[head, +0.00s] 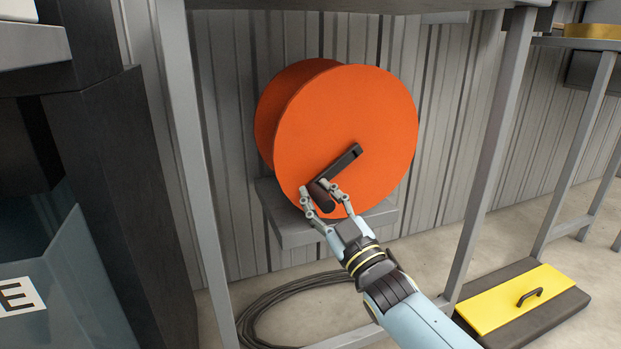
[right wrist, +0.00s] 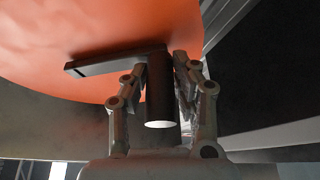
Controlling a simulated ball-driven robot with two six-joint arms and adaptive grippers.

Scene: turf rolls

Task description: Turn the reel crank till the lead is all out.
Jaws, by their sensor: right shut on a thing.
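The orange reel (head: 350,115) stands on a grey wall shelf under the bench. Its dark crank arm (head: 345,160) slants from near the disc's middle down to the left, ending in a dark round handle (head: 322,197). My right gripper (head: 324,196) is shut on the handle, with a finger on each side. In the right wrist view the handle (right wrist: 161,100) sits between the fingers, with the crank arm (right wrist: 100,65) running left across the orange disc (right wrist: 100,30). A dark lead (head: 280,300) lies coiled on the floor below the reel. My left gripper is not in view.
A grey shelf (head: 285,233) carries the reel. Grey bench legs (head: 490,150) stand at both sides of it. A dark cabinet (head: 115,190) is at left. A yellow panel with a black handle (head: 512,297) lies on the floor at right.

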